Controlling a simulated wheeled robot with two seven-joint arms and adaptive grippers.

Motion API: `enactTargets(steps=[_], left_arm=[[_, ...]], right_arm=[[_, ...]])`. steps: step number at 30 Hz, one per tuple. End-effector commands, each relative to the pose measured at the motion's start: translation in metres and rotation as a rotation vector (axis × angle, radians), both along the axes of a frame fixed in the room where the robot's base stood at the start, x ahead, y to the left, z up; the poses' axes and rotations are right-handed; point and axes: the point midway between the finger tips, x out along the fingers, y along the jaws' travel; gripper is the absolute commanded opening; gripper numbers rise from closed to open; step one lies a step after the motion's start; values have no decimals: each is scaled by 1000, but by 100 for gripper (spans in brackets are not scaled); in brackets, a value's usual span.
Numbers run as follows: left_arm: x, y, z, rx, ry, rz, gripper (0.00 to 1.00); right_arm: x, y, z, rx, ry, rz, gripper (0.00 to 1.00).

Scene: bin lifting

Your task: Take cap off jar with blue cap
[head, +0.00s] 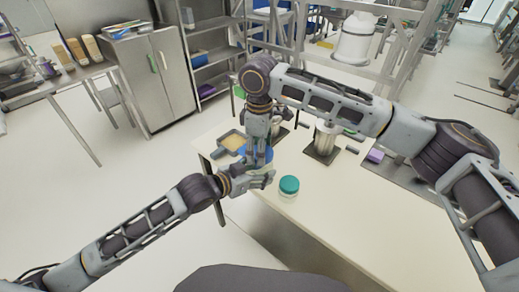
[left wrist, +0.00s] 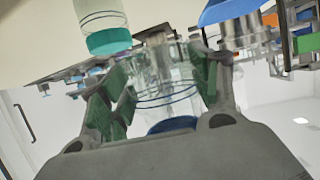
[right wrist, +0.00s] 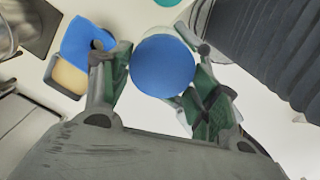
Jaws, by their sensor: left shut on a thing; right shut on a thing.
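The clear jar (left wrist: 165,85) sits between the green-padded fingers of my left gripper (left wrist: 160,90), which is shut on it. The blue cap (right wrist: 163,66) is between the fingers of my right gripper (right wrist: 160,85), which is shut on it. The cap also shows partly at the bottom of the left wrist view (left wrist: 172,124), at the jar's top end. In the head view my left gripper (head: 258,174) reaches in from the left, and my right gripper comes down from above. They hide most of the jar there. I cannot tell whether cap and jar touch.
A jar with a teal cap (head: 289,186) stands on the table (head: 330,222) just right of the grippers. A tray with beige contents (head: 232,140) and a blue object (right wrist: 88,38) lie behind. A metal container (head: 326,138) stands further right. The front table is clear.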

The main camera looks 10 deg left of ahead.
Motion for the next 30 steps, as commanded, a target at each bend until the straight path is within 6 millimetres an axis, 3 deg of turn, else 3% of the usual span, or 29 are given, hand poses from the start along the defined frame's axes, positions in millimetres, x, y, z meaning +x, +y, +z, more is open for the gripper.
enactTargets(steps=[13,30], left_arm=[[0,0,1,-1,-2,0,19],[0,0,1,-2,-3,1,19]], right_arm=[[0,0,35,1,0,0,32],[0,-1,35,0,0,-4,32]])
